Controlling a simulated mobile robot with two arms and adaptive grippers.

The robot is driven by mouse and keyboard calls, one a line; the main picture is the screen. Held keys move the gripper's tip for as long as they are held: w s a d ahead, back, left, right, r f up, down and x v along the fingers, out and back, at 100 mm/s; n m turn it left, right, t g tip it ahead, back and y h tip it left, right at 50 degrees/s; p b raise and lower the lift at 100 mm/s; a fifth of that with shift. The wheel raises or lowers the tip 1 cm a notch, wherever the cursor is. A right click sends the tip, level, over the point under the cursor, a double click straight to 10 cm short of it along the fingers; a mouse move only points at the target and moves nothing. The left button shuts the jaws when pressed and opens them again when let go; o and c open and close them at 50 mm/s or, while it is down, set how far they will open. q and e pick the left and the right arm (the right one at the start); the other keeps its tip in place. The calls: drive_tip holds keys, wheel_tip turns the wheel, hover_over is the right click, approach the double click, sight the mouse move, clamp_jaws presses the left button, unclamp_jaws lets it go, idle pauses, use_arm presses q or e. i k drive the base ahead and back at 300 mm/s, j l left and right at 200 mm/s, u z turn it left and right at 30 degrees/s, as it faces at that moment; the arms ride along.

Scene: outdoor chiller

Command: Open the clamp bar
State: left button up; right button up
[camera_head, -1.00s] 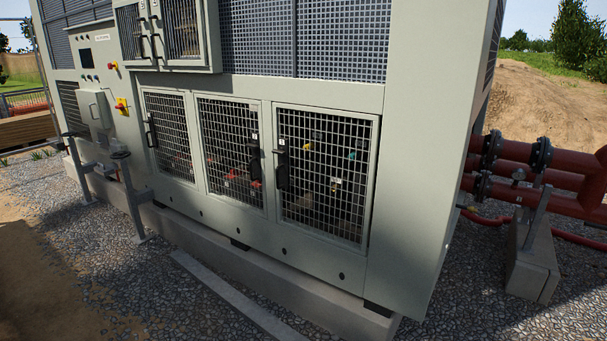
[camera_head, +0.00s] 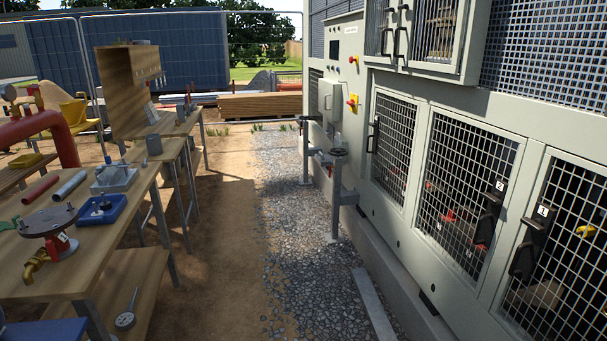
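I cannot tell for sure which part is the clamp bar. The grey chiller cabinet (camera_head: 383,215) stands along the right side. Its lower mesh doors carry black latch handles: one (camera_head: 373,135) on the far door, one (camera_head: 489,215) beside tag 2 and one (camera_head: 530,245) beside tag 1. These doors look shut. A small grey box (camera_head: 330,97) is mounted on the control panel (camera_head: 346,75) at the cabinet's far end. Neither of my grippers is in view.
A wooden workbench (camera_head: 70,280) on the left holds a round dark flange plate (camera_head: 48,221), a blue tray (camera_head: 101,209) and pipe pieces. Valve posts (camera_head: 336,200) stand beside the cabinet.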

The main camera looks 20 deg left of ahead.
sight(108, 161)
drive_tip(key=i+j+u, duration=0.2)
drive_tip(key=i+u, duration=0.25)
drive_tip(key=i, duration=0.35)
drive_tip(key=i+l+u, duration=0.1)
drive_tip(key=i+u, duration=0.35)
drive_tip(key=i, duration=0.35)
drive_tip(key=i+u, duration=0.25)
drive_tip(key=i, duration=0.4)
drive_tip(key=i+u, duration=0.25)
drive_tip(key=i, duration=0.4)
drive_tip(key=i+l+u, duration=0.2)
drive_tip(key=i, duration=0.4)
drive_tip(key=i+j, duration=0.1)
drive_tip(key=i, duration=0.25)
